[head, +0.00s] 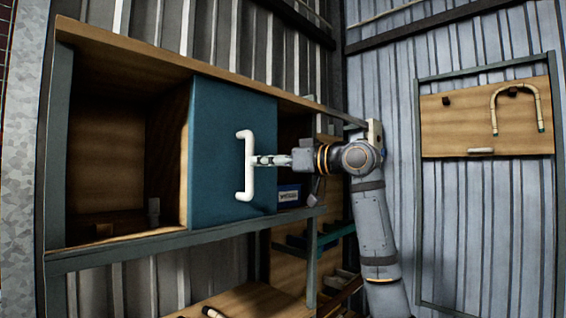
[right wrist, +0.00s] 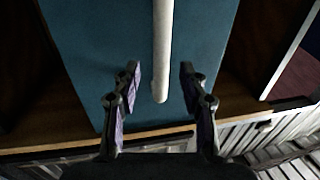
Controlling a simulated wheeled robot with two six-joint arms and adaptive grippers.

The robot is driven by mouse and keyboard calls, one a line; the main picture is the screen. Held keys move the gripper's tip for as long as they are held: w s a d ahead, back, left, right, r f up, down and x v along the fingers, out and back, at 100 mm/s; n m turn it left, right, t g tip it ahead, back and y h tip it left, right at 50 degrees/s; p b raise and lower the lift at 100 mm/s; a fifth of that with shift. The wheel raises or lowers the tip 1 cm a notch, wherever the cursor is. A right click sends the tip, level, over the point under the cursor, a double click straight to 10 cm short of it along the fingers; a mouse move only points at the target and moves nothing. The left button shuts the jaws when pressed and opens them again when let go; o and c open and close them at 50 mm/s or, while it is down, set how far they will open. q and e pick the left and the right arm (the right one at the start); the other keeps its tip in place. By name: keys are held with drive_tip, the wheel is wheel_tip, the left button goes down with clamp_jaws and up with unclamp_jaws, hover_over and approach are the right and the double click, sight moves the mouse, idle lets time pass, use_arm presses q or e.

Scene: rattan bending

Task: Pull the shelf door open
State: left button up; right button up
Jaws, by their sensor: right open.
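The blue shelf door (head: 222,140) stands in the middle of a wooden shelf and looks closed or nearly so. A white bar handle (head: 248,178) runs up and down its right part. My right gripper (head: 258,160) reaches in from the right at the handle's middle. In the right wrist view, the white handle (right wrist: 162,55) lies between the two open fingers of my right gripper (right wrist: 160,85), with a gap on each side. The blue door (right wrist: 100,45) fills the background there. My left gripper is in neither view.
The wooden shelf (head: 180,50) has an open compartment left of the door and another to its right with a blue box (head: 288,195). A wooden board (head: 480,135) with a bent rattan piece (head: 516,88) hangs on the right wall. Lower shelving stands beneath.

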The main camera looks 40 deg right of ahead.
drive_tip(key=v, duration=0.6)
drive_tip(key=shift+s, duration=0.35)
drive_tip(key=shift+d, duration=0.2)
